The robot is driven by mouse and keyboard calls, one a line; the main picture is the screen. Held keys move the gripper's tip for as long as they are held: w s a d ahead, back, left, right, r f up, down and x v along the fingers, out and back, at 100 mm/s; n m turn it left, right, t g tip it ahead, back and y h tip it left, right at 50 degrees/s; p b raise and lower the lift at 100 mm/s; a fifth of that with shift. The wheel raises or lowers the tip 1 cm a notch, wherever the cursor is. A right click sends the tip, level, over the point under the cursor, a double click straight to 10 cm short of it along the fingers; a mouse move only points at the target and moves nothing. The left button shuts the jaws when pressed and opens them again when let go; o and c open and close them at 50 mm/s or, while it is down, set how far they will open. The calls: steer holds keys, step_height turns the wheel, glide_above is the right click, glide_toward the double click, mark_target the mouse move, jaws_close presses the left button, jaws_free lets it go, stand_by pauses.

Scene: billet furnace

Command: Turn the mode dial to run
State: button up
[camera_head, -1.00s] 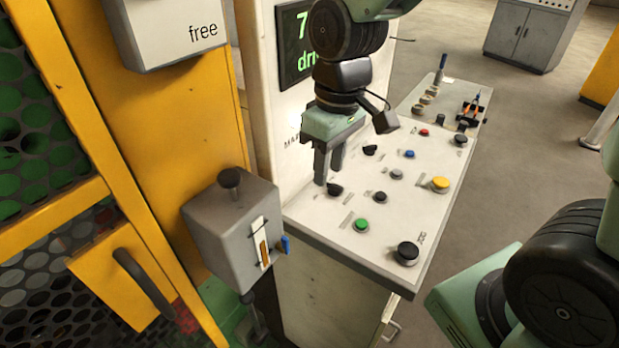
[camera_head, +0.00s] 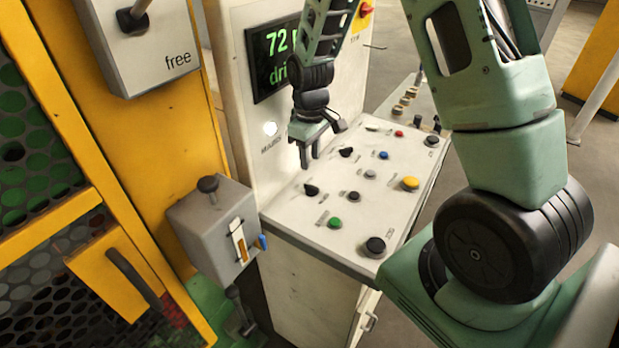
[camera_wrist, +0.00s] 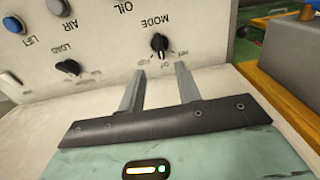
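The mode dial (camera_wrist: 159,43) is a black knob under upside-down "MODE" lettering in the wrist view. It has a pale pointer mark and small labels around it, too small to read surely. In the head view it appears to be the black knob (camera_head: 311,190) at the panel's left side. My gripper (camera_head: 308,163) is above and behind it, fingers pointing down. In the wrist view the gripper (camera_wrist: 160,70) is open and empty, its two grey fingers apart. The tips lie just short of the dial and appear not to touch it.
The panel (camera_head: 290,222) also carries a load knob (camera_wrist: 68,66), a blue button (camera_head: 384,155), a green button (camera_head: 334,223) and a yellow button (camera_head: 410,183). A display (camera_head: 275,58) stands behind. A grey lever box (camera_head: 210,225) and yellow guard (camera_head: 130,130) are at left.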

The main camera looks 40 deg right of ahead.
mark_target(310, 185)
step_height(310, 185, down, 9)
steer(key=shift+r+p, duration=0.1)
steer(key=shift+p, duration=0.8)
jaws_close()
